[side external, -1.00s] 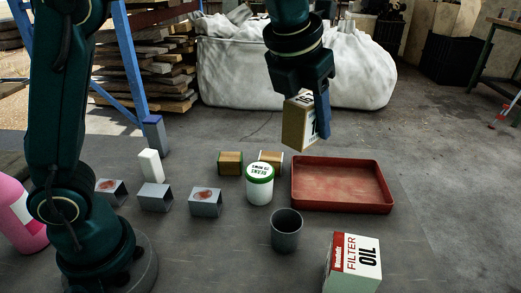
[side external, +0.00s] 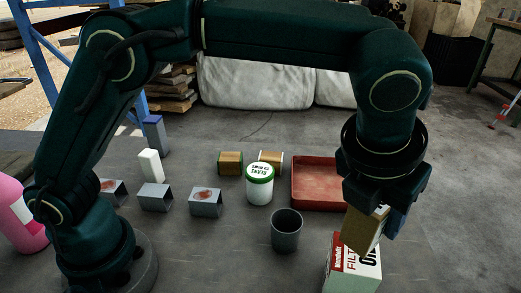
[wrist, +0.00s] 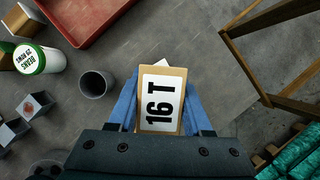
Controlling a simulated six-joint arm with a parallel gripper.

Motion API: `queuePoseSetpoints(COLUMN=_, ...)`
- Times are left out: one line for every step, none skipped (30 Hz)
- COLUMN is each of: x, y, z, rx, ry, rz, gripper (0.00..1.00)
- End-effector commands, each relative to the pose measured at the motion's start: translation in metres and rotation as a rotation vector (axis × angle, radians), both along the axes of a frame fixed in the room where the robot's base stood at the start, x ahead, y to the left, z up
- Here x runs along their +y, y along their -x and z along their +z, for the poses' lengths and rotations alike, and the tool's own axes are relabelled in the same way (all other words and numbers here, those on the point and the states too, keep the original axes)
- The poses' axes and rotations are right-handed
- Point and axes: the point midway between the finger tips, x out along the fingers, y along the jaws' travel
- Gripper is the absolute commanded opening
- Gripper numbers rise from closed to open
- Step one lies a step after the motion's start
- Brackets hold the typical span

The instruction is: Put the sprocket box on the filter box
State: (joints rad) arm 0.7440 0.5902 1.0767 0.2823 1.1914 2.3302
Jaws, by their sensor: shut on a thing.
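The sprocket box is a tan cardboard box (side external: 363,230) with a white label reading "16 T" in the wrist view (wrist: 161,103). My gripper (side external: 376,222) is shut on it, with one blue finger on each side (wrist: 160,102). The filter box (side external: 352,268), white with a red band and "OIL FILTER" lettering, stands on the floor at the lower right. The sprocket box is held tilted over the filter box and hides part of its top. I cannot tell whether the two touch. In the wrist view the filter box is almost wholly hidden behind the sprocket box.
A red tray (side external: 315,184) lies behind the gripper. A grey cup (side external: 286,231) stands left of the filter box. A white jar with a green lid (side external: 260,184), two wooden-looking blocks (side external: 231,163) and several grey metal pieces (side external: 205,203) stand farther left. Floor right of the filter box is clear.

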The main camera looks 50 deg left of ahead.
Motion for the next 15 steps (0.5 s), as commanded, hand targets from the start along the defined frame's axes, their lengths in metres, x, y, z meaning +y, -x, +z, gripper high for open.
queuePoseSetpoints(x=0.000, y=0.001, z=-0.005, rx=0.003, ry=-0.003, rz=0.000, gripper=0.00)
queuePoseSetpoints(x=0.000, y=0.001, z=-0.009, rx=0.003, ry=-0.004, rz=0.001, gripper=0.00)
queuePoseSetpoints(x=0.001, y=0.001, z=-0.015, rx=0.004, ry=-0.005, rz=0.001, gripper=0.00)
queuePoseSetpoints(x=0.001, y=0.001, z=-0.019, rx=0.004, ry=-0.004, rz=0.000, gripper=0.00)
queuePoseSetpoints(x=0.001, y=0.001, z=-0.023, rx=0.004, ry=-0.005, rz=0.000, gripper=0.00)
queuePoseSetpoints(x=0.001, y=0.001, z=-0.029, rx=0.004, ry=-0.005, rz=0.000, gripper=0.00)
queuePoseSetpoints(x=0.001, y=0.000, z=-0.032, rx=0.003, ry=-0.004, rz=0.001, gripper=0.00)
queuePoseSetpoints(x=0.001, y=0.000, z=-0.035, rx=0.003, ry=-0.003, rz=0.000, gripper=0.00)
queuePoseSetpoints(x=0.001, y=0.000, z=-0.037, rx=0.002, ry=-0.002, rz=0.000, gripper=0.00)
queuePoseSetpoints(x=0.000, y=0.000, z=-0.038, rx=0.001, ry=-0.001, rz=-0.001, gripper=0.00)
queuePoseSetpoints(x=0.000, y=0.000, z=-0.039, rx=0.001, ry=-0.001, rz=0.000, gripper=0.00)
queuePoseSetpoints(x=0.000, y=0.000, z=-0.039, rx=0.000, ry=-0.001, rz=0.000, gripper=0.00)
queuePoseSetpoints(x=0.000, y=0.000, z=-0.039, rx=0.000, ry=0.000, rz=0.000, gripper=0.00)
queuePoseSetpoints(x=0.000, y=0.000, z=-0.039, rx=0.000, ry=0.000, rz=0.000, gripper=0.00)
queuePoseSetpoints(x=0.000, y=0.000, z=-0.039, rx=0.000, ry=0.000, rz=0.000, gripper=0.00)
